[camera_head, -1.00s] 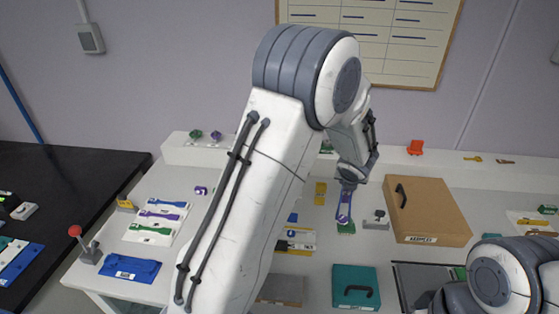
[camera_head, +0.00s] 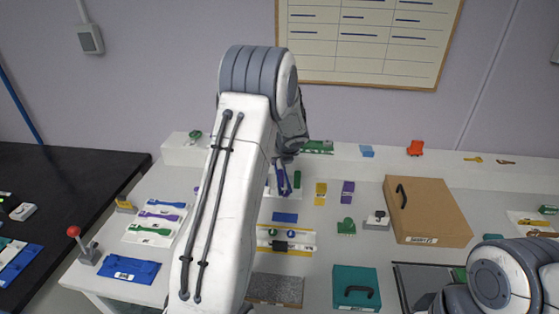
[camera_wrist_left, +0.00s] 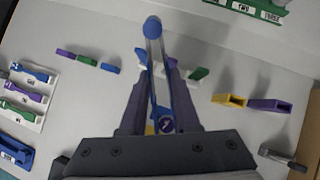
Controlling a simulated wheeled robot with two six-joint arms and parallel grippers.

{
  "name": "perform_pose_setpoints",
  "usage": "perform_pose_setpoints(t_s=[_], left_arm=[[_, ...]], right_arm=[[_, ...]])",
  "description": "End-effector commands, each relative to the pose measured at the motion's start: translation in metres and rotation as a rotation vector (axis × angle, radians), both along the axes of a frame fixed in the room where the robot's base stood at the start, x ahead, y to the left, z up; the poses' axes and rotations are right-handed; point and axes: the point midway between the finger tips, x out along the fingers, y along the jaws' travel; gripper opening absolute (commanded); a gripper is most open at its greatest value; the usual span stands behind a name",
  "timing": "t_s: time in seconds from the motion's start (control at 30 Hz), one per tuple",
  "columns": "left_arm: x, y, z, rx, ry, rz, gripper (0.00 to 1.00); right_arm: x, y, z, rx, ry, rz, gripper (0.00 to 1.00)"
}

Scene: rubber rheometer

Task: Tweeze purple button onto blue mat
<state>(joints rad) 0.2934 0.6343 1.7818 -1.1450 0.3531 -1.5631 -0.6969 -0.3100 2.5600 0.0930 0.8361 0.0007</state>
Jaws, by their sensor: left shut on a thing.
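My left gripper (camera_head: 284,160) is shut on blue tweezers (camera_head: 283,182), which hang below it above the table. In the left wrist view the tweezers (camera_wrist_left: 157,60) run forward between the gripper's fingers (camera_wrist_left: 160,105), with a round blue end furthest away. A flat blue rectangle (camera_head: 284,217) lies nearer the front. I cannot tell which blue piece is the mat, or single out the purple button. My right gripper is not in view.
A raised white ledge (camera_head: 385,161) runs along the back. My left arm hides much of the table's left-middle.

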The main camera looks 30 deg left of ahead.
Motion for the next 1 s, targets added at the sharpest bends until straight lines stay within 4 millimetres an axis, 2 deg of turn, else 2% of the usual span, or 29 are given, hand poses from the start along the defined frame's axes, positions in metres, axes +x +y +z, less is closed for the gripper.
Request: perform_pose_setpoints(t_s=[0.17, 0.37, 1.0], left_arm=[[0.0, 0.0, -0.001, 0.001, -0.001, -0.001, 0.0], [0.0, -0.001, -0.013, 0.001, -0.001, -0.001, 0.0], [0.0, -0.001, -0.084, 0.0, -0.001, -0.002, 0.0]], right_arm=[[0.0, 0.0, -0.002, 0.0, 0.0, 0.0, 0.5], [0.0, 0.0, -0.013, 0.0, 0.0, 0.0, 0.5], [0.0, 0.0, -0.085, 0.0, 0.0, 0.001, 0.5]])
